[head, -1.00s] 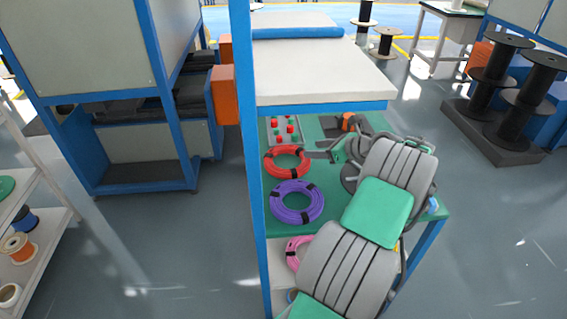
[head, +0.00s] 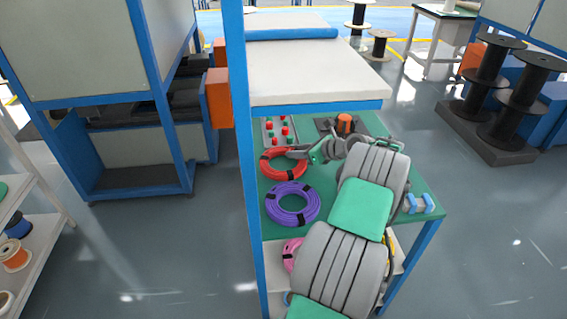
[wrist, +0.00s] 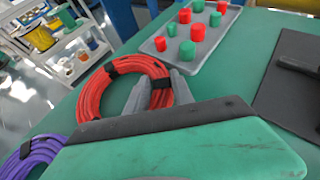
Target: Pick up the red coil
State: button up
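The red coil (head: 270,169) lies flat on the green tabletop (head: 380,205), behind the purple coil (head: 292,204). My gripper (head: 305,154) is at the right rim of the red coil. In the wrist view the red coil (wrist: 92,98) is a ring with black ties. There my gripper (wrist: 161,88) has one fingertip inside the ring and one outside, with the coil's right side between them. The fingers are apart and I see no clear grip on the coil. The green palm hides the nearest part of the coil.
A grey tray (head: 274,131) of red and green pieces is just behind the red coil. A white upper shelf (head: 320,72) overhangs the back, and a blue post (head: 243,180) stands at the left edge. A pink coil (head: 289,254) is on the lower shelf.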

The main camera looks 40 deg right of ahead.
grip_shut()
jog(key=shift+r, duration=0.1)
dwell(0.3)
